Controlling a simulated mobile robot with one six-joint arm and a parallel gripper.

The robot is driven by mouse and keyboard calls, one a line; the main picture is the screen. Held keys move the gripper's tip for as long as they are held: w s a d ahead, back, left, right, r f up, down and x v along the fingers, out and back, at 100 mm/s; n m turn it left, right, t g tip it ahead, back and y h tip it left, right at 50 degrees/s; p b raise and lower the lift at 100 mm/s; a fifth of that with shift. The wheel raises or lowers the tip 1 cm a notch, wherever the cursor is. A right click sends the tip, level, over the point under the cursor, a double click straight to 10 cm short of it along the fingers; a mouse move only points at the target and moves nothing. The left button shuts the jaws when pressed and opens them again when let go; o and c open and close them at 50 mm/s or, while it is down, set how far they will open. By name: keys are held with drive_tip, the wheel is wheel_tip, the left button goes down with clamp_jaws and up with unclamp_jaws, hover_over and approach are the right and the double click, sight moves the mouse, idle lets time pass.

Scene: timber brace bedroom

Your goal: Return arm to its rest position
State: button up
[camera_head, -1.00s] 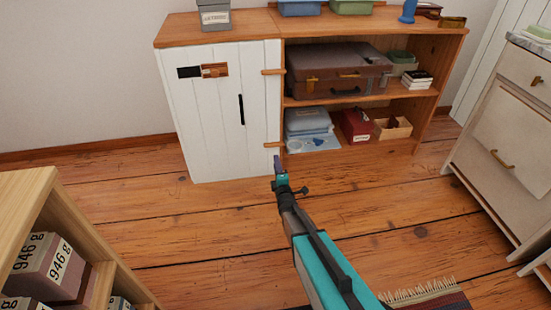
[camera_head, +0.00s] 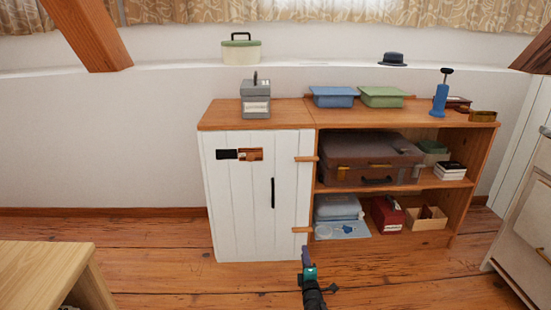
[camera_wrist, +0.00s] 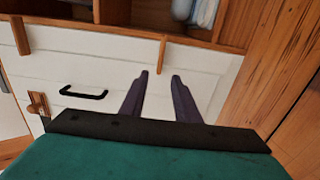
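My gripper (camera_head: 306,256) is low in the head view, in front of the lower right corner of the white cabinet door (camera_head: 252,190). In the wrist view my gripper (camera_wrist: 160,76) shows two dark fingers standing apart with nothing between them. The white door (camera_wrist: 110,70) lies beyond the fingers, with its black handle (camera_wrist: 84,92) to their left. The door is closed. I cannot tell the exact gap between fingertips and door.
The open shelf (camera_head: 400,188) to the right holds a brown suitcase (camera_head: 370,160) and several boxes. A wooden unit (camera_head: 40,270) stands at lower left and a pale drawer cabinet (camera_head: 525,230) at right. Some wooden floor (camera_head: 170,265) is clear.

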drive_tip(key=s+r+g+p, duration=0.1)
drive_tip(key=s+r+p, duration=0.3)
drive_tip(key=r+p, duration=0.85)
drive_tip(key=s+m+g+p, duration=0.9)
drive_tip(key=s+g+p, duration=0.1)
drive_tip(key=s, duration=1.5)
drive_tip(key=s+r+m+g+p, duration=0.1)
drive_tip(key=s+m+g+p, duration=0.8)
drive_tip(key=s, duration=1.6)
drive_tip(key=g+p, duration=0.2)
drive_tip(key=g, duration=0.1)
drive_tip(key=shift+d, duration=0.3)
drive_tip(key=shift+s, duration=0.1)
